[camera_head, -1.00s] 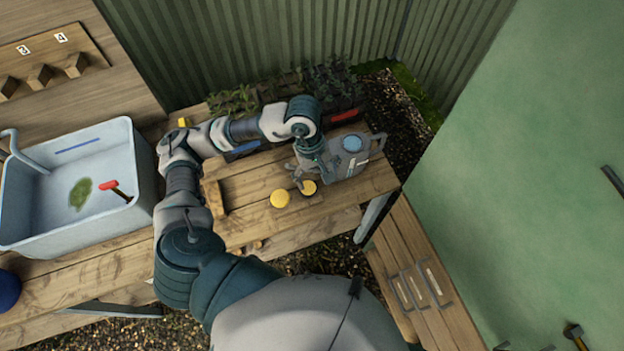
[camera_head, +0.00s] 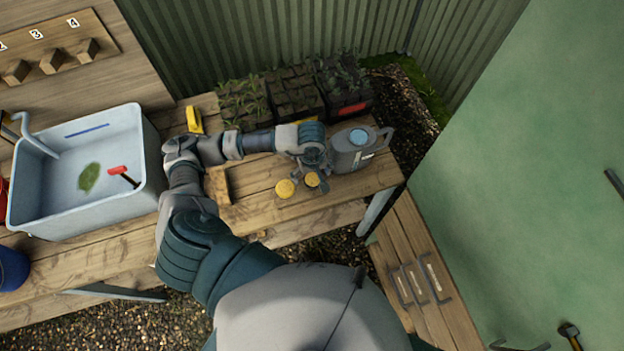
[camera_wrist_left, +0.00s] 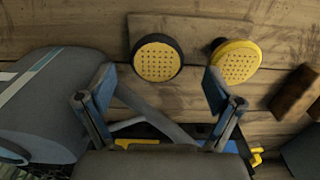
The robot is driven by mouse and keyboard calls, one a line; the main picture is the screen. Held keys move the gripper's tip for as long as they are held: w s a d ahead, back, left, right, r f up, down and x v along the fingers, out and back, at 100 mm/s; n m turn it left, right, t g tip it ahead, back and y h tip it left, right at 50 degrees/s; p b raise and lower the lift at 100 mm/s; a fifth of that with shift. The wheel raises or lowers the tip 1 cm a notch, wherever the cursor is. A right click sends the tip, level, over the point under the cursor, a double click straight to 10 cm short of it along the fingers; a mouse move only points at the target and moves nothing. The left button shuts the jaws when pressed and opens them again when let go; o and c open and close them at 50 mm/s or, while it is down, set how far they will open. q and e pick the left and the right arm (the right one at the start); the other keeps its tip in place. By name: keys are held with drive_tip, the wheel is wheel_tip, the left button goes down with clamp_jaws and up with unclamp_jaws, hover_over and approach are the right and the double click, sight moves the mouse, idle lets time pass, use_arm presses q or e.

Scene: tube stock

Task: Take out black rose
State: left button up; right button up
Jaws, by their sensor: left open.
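The black rose, with a dark rim and a yellow perforated face, sits at a wooden board on the bench in the head view (camera_head: 312,179). It also shows in the left wrist view (camera_wrist_left: 157,60). A yellow rose (camera_head: 285,189) sits beside it, to its right in the wrist view (camera_wrist_left: 236,62). My right gripper is out of view.
A grey watering can (camera_head: 355,155) stands close right of my left gripper. Seedling trays (camera_head: 295,97) stand behind. A wooden block (camera_head: 218,186) lies to the left, then a pale blue sink (camera_head: 60,215). The bench front around the roses is mostly clear.

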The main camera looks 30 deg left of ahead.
sight(313, 179)
use_arm(q)
drive_tip(key=f, duration=0.3)
drive_tip(key=shift+w+d+f, duration=0.1)
drive_tip(key=shift+d+f, duration=0.15)
drive_tip(key=shift+f, duration=0.15)
drive_tip(key=shift+a, duration=0.1)
drive_tip(key=c, duration=1.2)
drive_tip(key=shift+r, duration=0.1)
